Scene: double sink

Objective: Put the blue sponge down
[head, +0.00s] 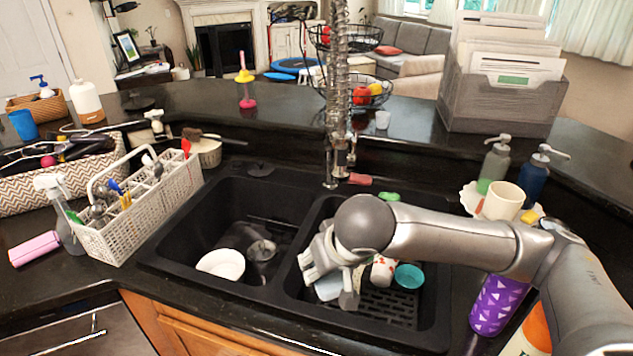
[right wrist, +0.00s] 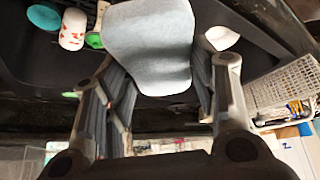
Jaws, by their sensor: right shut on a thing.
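The blue sponge (right wrist: 148,45) is pale blue-grey and rounded. In the right wrist view it lies between the two fingers of my right gripper (right wrist: 158,75), which is shut on it. In the head view my right gripper (head: 328,280) points down into the right basin of the black double sink (head: 443,290). A pale part of the sponge (head: 327,290) shows below its fingers. I cannot tell whether the sponge touches the basin floor. My left gripper is not in view.
A patterned white cup (head: 382,272) and a teal bowl (head: 409,276) are in the right basin. The left basin holds a white bowl (head: 221,264). A white cutlery caddy (head: 130,222) stands left of the sink. The faucet (head: 338,150) rises behind it.

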